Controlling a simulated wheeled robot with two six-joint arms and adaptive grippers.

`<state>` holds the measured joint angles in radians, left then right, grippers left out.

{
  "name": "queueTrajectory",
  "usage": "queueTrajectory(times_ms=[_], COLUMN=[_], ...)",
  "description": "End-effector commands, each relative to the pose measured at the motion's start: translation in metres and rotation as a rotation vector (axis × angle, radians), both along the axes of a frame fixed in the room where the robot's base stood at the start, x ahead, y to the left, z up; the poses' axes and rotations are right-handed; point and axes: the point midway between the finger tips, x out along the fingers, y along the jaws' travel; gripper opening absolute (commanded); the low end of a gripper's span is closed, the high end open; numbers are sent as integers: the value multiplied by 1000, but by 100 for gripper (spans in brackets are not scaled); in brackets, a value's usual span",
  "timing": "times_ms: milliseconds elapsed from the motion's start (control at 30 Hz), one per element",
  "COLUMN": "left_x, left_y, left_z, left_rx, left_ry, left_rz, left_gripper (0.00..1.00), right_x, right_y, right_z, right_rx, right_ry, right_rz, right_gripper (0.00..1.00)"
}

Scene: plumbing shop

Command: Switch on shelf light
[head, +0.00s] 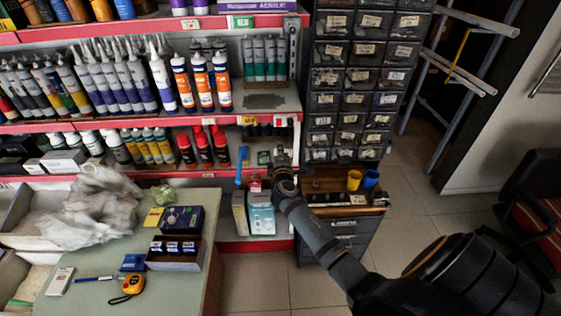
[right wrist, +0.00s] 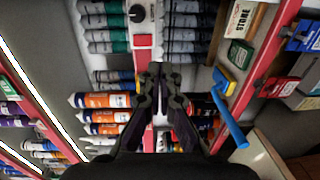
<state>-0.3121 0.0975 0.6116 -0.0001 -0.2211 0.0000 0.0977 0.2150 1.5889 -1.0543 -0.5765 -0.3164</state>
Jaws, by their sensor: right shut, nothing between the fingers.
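My right gripper (head: 281,155) reaches to the right end of the lower shelf. In the right wrist view its two fingers (right wrist: 163,72) are together with nothing between them. A small plate with a red switch (right wrist: 143,41) shows just beyond the fingertips, slightly to their left. A gap between fingertips and switch is hard to judge. In the head view a pale plate (head: 285,121) on the shelf edge above the gripper seems to be the same part. Whether the switch is on or off cannot be told. My left gripper is not in view.
Shelves hold cartridges and orange-labelled tubes (head: 200,84). A drawer cabinet (head: 353,76) stands close on the right. A table (head: 206,291) with boxes is at left; the floor (head: 258,280) beside it is clear.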

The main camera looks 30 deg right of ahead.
Motion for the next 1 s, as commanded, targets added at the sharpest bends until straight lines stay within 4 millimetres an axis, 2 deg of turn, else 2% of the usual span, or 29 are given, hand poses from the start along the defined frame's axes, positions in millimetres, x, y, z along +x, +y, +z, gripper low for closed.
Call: queueTrajectory(times_ms=[100,267,567,867,933,967,1000], left_x=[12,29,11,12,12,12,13], left_y=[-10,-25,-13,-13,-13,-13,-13], left_z=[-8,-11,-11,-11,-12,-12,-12], left_rx=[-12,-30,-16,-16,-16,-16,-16], left_ry=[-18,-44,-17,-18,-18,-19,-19], left_rz=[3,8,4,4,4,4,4], left_gripper=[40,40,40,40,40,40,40], right_x=[-18,-31,-34,-34,-34,-35,-37], right_y=[11,19,21,21,21,21,22], right_z=[-6,-6,-4,-5,-15,-25,-43], right_rx=[2,1,0,1,15,30,59], right_ry=[0,-1,0,1,14,27,52], right_rz=[1,1,0,0,3,5,9], right_gripper=[0,0,0,0,0,0,0])
